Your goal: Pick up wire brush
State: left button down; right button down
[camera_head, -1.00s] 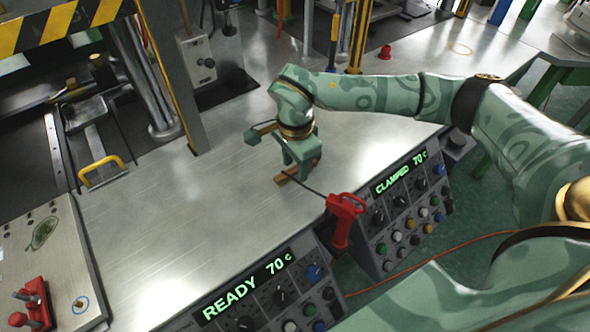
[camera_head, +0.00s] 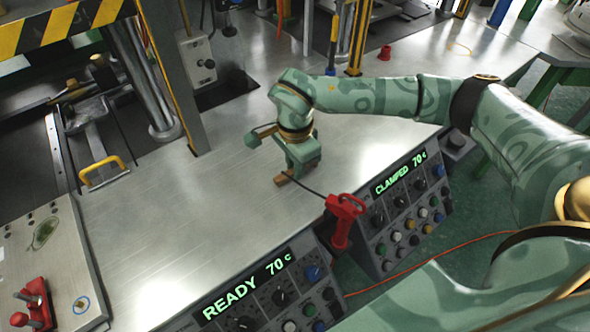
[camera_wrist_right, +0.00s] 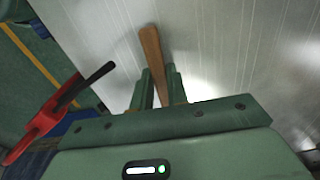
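The wire brush shows as a light brown wooden handle (camera_head: 282,180) low over or on the steel table, below my right gripper in the head view. In the right wrist view its handle (camera_wrist_right: 151,48) runs up from between the fingers. My right gripper (camera_head: 300,165) points down at the table. Its two fingers (camera_wrist_right: 160,85) sit close against both sides of the handle, with no clear gap, so it looks shut on it. The bristles are hidden by the gripper. My left gripper is not in view.
A red-handled tool (camera_head: 342,222) with a dark rod stands close by, between the READY panel (camera_head: 255,290) and the CLAMPED panel (camera_head: 405,205). It also shows in the wrist view (camera_wrist_right: 45,120). The steel table (camera_head: 190,215) is bare to the left of the gripper.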

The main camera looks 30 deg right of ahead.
jog(key=shift+r, duration=0.35)
notch_tip(320, 180, up, 10)
jog(key=p, duration=0.2)
jog(key=shift+f, duration=0.1)
